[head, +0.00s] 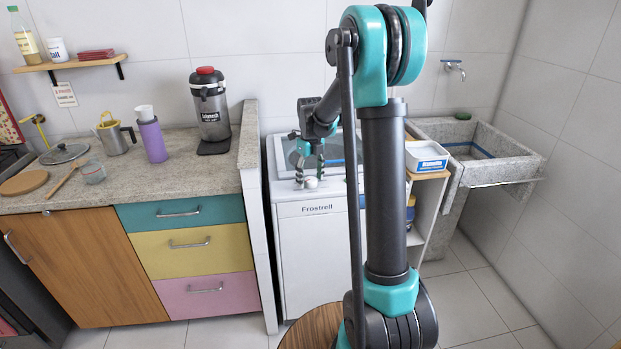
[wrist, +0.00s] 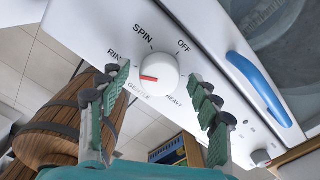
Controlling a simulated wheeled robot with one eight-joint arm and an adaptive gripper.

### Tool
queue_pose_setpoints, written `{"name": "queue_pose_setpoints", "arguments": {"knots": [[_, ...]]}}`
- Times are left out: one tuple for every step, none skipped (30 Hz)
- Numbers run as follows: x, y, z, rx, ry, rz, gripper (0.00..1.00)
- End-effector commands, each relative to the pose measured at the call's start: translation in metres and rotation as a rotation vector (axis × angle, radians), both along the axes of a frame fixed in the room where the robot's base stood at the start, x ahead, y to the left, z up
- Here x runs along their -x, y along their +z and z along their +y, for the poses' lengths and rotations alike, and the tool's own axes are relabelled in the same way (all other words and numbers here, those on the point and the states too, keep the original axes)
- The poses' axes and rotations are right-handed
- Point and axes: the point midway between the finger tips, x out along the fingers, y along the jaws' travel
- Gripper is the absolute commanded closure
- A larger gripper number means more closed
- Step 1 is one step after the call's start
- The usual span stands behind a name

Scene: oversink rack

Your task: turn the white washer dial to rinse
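The white washer dial (wrist: 160,72) is a round knob on the white panel. Its red mark points left and slightly down in the wrist view, between the partly hidden "RIN..." label (wrist: 113,55) and "GENTLE" (wrist: 138,90). "SPIN", "OFF" and "HEAVY" also show around it. In the head view the dial (head: 311,183) is small, at the front of the washer (head: 310,245). My gripper (head: 309,170) is above the dial. In the wrist view my gripper (wrist: 162,92) has its green padded fingers apart on either side of the dial, with gaps; nothing is held.
A blue handle (wrist: 259,88) lies right of the dial on the washer top. A smaller knob (wrist: 261,157) is at the lower right. A round wooden thing (wrist: 55,128) stands on the floor. The counter (head: 215,172) is left of the washer; a shelf and sink (head: 530,172) are right.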

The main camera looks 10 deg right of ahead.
Motion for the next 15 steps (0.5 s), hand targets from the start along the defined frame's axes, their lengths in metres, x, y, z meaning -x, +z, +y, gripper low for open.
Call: {"name": "queue_pose_setpoints", "arguments": {"knots": [[0.000, 0.000, 0.000, 0.000, 0.000, 0.000, 0.37], [0.000, 0.000, 0.000, 0.000, 0.000, 0.000, 0.37], [0.000, 0.000, 0.000, 0.000, 0.000, 0.000, 0.37], [0.000, 0.000, 0.000, 0.000, 0.000, 0.000, 0.37], [0.000, 0.000, 0.000, 0.000, 0.000, 0.000, 0.37], [0.000, 0.002, 0.000, 0.000, 0.000, 0.000, 0.37], [0.000, 0.003, 0.000, 0.000, 0.000, 0.000, 0.37], [0.000, 0.005, 0.000, 0.000, 0.000, 0.000, 0.37], [0.000, 0.009, 0.000, 0.000, 0.000, 0.000, 0.37], [0.000, 0.013, 0.000, 0.000, 0.000, 0.000, 0.37], [0.000, 0.017, 0.000, 0.000, 0.000, 0.000, 0.37], [0.000, 0.024, 0.000, 0.000, 0.000, 0.000, 0.37], [0.000, 0.030, 0.000, 0.000, 0.000, 0.000, 0.37], [0.001, 0.036, 0.000, 0.000, 0.000, 0.000, 0.37], [0.000, 0.044, 0.000, 0.000, 0.000, 0.000, 0.37]]}}
